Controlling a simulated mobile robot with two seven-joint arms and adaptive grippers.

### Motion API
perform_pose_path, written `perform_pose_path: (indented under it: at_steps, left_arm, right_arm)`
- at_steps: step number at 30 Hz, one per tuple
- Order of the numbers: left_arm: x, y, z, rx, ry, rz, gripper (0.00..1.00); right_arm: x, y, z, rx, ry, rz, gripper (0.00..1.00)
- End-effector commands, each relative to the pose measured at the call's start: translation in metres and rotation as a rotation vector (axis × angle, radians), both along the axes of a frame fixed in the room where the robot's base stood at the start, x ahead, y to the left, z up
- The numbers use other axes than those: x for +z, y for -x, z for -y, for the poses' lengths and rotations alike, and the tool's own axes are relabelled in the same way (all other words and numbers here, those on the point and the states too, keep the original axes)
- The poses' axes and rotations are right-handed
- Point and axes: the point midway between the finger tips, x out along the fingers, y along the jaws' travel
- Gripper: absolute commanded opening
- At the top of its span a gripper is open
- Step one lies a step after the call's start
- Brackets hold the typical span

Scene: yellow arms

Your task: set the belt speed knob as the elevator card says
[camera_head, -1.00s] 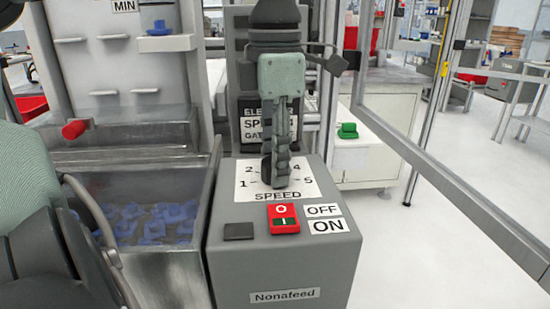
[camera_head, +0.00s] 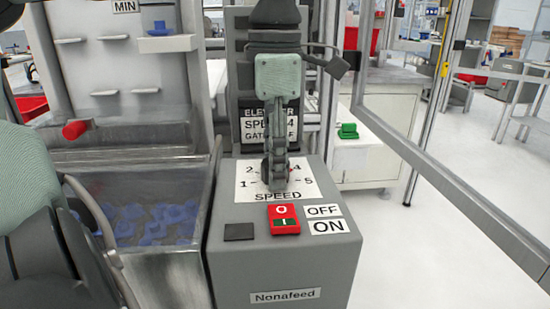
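The dial's 1, 2, 4 and 5 show around the fingers; the knob's pointing direction is not clear.
A red switch (camera_head: 284,226) with OFF and ON labels sits in front of the dial. A metal bin (camera_head: 170,270) with blue parts is at left. A green object (camera_head: 348,131) lies on a white cabinet behind, and a metal frame post stands at right.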

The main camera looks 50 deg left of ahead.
Motion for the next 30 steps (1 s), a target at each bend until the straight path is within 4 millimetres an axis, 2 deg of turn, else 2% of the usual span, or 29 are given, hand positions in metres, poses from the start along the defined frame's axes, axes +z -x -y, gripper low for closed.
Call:
perform_pose_path:
  at_steps: [9, 13, 17, 24, 30]
  left_arm:
    - [0.001, 0.0, 0.0, 0.001, 0.001, 0.001, 0.56]
    - [0.009, -0.001, 0.0, 0.002, 0.0, 0.002, 0.56]
    - [0.032, -0.001, 0.0, 0.003, -0.002, 0.006, 0.56]
    - [0.083, -0.001, 0.0, 0.004, -0.001, 0.005, 0.56]
    - [0.112, 0.0, 0.0, 0.002, -0.001, 0.001, 0.56]
  right_arm:
    - [-0.001, 0.006, 0.002, 0.002, 0.005, -0.01, 0.42]
    - [-0.001, 0.005, 0.003, 0.003, 0.006, -0.008, 0.42]
    - [-0.001, 0.004, 0.003, 0.002, 0.006, -0.007, 0.42]
    - [-0.001, 0.004, 0.002, 0.001, 0.004, -0.006, 0.42]
    - [-0.001, 0.003, 0.002, 0.001, 0.004, -0.006, 0.42]
